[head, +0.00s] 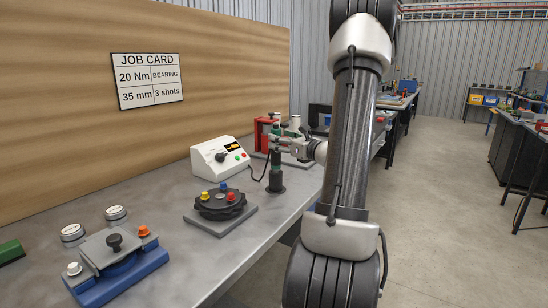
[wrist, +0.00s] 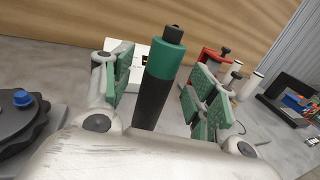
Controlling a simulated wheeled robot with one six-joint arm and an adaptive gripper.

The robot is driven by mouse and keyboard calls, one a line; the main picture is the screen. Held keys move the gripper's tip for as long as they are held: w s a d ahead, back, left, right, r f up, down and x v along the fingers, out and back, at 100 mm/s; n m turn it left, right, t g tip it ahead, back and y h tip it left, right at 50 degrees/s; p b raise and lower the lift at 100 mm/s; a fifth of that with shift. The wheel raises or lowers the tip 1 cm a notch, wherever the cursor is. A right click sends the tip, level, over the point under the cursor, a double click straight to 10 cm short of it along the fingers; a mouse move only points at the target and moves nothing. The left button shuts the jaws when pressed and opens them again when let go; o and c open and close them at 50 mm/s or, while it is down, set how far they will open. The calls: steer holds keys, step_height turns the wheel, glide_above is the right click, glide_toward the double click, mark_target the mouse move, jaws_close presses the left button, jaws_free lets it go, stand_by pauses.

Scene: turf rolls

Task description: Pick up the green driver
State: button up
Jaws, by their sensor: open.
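The green driver (head: 276,172) stands upright on the grey bench, a dark cylinder with a green band near its top. In the wrist view the driver (wrist: 158,85) rises between my fingers, its dark tip above the green band. My gripper (head: 284,140) reaches in from the right at the driver's upper part. In the wrist view my gripper (wrist: 163,88) is open, with green pads on both sides of the driver. Gaps show between the pads and the driver. The driver's lower end is hidden by my gripper in the wrist view.
A white control box (head: 220,158) with a cable stands left of the driver. A dark round fixture (head: 220,208) with coloured knobs sits in front. A red device (head: 264,132) stands behind. A blue-based fixture (head: 122,282) is at the near left. A wooden panel (head: 215,65) backs the bench.

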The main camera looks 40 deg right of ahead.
steer(key=w, duration=0.3)
steer(key=shift+w+r, duration=0.1)
steer(key=shift+w, duration=0.05)
steer(key=c, duration=1.2)
steer(key=shift+c, duration=0.2)
step_height(320, 180, up, 19)
stand_by(0.7)
